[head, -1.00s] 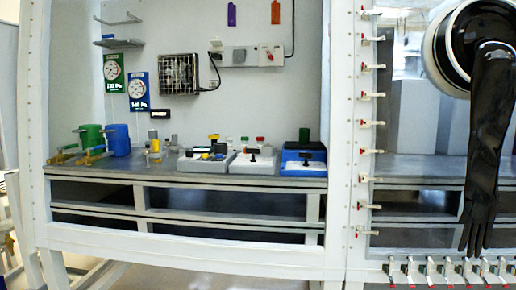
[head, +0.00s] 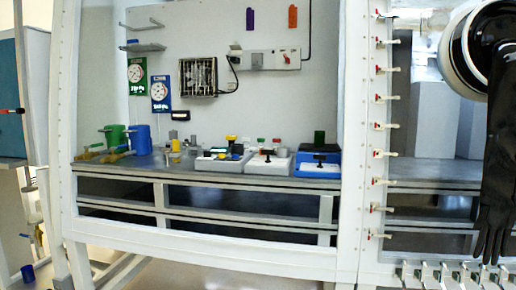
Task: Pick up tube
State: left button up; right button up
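No tube can be made out for certain in the head view. Small items with yellow, red and green tops stand on and around the trays on the grey bench (head: 130,172), too small to tell apart. A white tray (head: 267,167) sits in the middle, another white tray (head: 212,166) to its left, and a blue tray (head: 316,171) to its right. Neither of my grippers is in view.
A green mug (head: 114,136) and a blue mug (head: 140,138) stand at the bench's left. A white frame post (head: 352,150) borders the bench on the right. A black glove (head: 498,150) hangs at the far right. A blue cup (head: 28,274) is low at left.

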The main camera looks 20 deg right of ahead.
aim_at(246, 141)
jog(key=u, duration=0.05)
jog(key=i, duration=1)
jog(key=z, duration=0.05)
